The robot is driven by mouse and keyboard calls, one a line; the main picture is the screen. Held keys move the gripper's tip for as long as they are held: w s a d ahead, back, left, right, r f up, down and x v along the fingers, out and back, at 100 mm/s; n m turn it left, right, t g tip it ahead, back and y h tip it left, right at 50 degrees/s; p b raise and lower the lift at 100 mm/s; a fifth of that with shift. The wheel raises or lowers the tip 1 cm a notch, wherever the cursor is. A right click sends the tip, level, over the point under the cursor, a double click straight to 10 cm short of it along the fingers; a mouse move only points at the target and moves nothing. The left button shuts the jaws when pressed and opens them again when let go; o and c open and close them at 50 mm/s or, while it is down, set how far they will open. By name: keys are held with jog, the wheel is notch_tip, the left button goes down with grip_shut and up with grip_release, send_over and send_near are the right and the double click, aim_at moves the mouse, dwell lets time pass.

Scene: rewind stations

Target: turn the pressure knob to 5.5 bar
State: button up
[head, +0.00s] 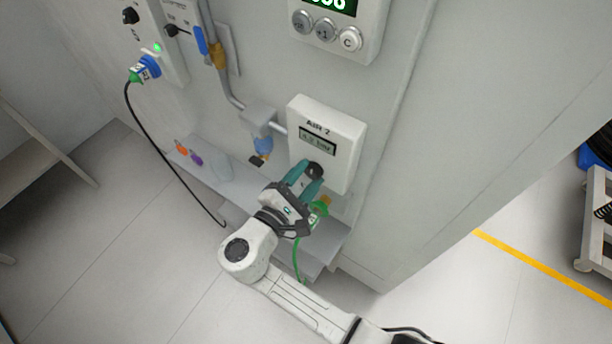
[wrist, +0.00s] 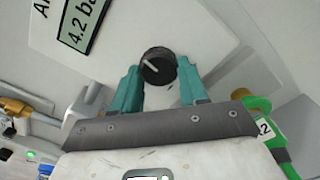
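The pressure knob (wrist: 158,65) is round and black with a pale pointer line. It sits on the front of the white AIR 2 box, below its display; in the head view the knob (head: 314,171) shows at the fingertips. The display (wrist: 82,25) reads 4.2 bar in the wrist view; the display (head: 317,141) also shows in the head view. My gripper (wrist: 160,72) has its two teal fingers on either side of the knob. I cannot tell whether they touch it. In the head view my gripper (head: 309,177) reaches the box from below.
A grey pipe with a brass fitting (head: 218,56) and a blue-bodied part (head: 262,146) is left of the box. A green connector (head: 319,208) with a green hose hangs close under my gripper. A shelf (head: 225,178) holds orange and purple pieces.

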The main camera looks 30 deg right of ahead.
jog(key=c, duration=0.5)
jog(key=shift+f+b, duration=0.1)
jog(key=shift+b, duration=0.2)
jog(key=m+b, duration=0.4)
jog(key=shift+f+m, duration=0.15)
jog(key=shift+m, duration=0.25)
jog(key=m+b, duration=0.3)
jog(key=shift+r+m+b, duration=0.25)
jog(key=shift+m+b, duration=0.55)
jog(key=shift+b, duration=0.1)
jog(key=o, duration=1.1)
jog(key=shift+r, duration=0.1)
jog(key=shift+c, duration=0.2)
